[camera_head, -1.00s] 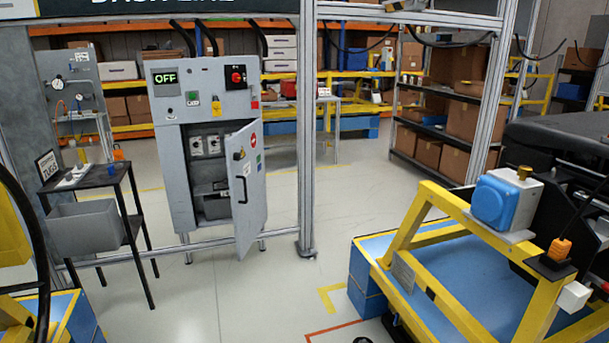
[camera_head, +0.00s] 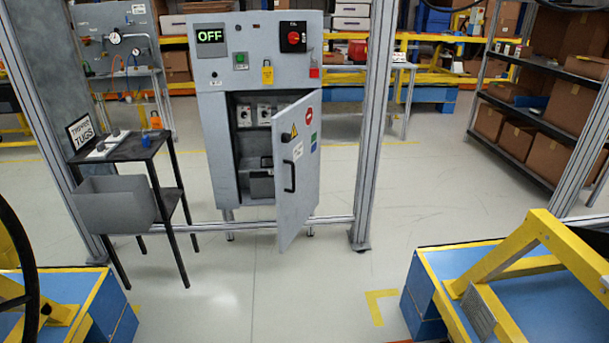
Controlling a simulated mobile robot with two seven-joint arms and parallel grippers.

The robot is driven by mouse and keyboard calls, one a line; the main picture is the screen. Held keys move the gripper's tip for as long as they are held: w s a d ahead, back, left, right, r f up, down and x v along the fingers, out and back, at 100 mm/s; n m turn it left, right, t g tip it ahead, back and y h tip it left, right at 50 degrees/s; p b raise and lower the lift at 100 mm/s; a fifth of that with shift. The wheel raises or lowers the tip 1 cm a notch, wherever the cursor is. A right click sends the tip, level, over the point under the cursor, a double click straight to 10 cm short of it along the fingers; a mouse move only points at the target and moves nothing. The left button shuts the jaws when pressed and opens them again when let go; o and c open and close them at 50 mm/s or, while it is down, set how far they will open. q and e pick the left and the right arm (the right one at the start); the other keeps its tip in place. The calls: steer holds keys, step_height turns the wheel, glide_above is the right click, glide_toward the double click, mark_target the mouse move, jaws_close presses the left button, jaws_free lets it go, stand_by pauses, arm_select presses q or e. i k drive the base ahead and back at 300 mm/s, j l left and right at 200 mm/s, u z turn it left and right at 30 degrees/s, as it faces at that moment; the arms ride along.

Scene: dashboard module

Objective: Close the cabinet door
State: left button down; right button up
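The grey electrical cabinet (camera_head: 218,150) stands ahead, a little left of centre. Its door (camera_head: 298,205) is hinged on the right and stands open, swung out toward me. The door has a black handle (camera_head: 289,176), a yellow warning sticker and a red round sticker. Inside the cabinet, switch units (camera_head: 254,115) and a dark box (camera_head: 261,183) show. Neither of my grippers is in the picture.
A metal frame post (camera_head: 375,120) stands right of the door, and a low rail (camera_head: 330,221) crosses in front of the cabinet. A black side table (camera_head: 135,150) with a grey bin (camera_head: 115,203) stands left. Blue and yellow stands flank the near floor (camera_head: 255,290), which is clear between them.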

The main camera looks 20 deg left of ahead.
mark_target(297, 162)
steer(key=i+j, duration=0.3)
steer(key=i, duration=0.25)
steer(key=i+j+z, duration=0.15)
steer(key=i, duration=0.4)
steer(key=i+j, duration=0.45)
steer(key=i+z, duration=0.05)
steer(key=i, duration=0.05)
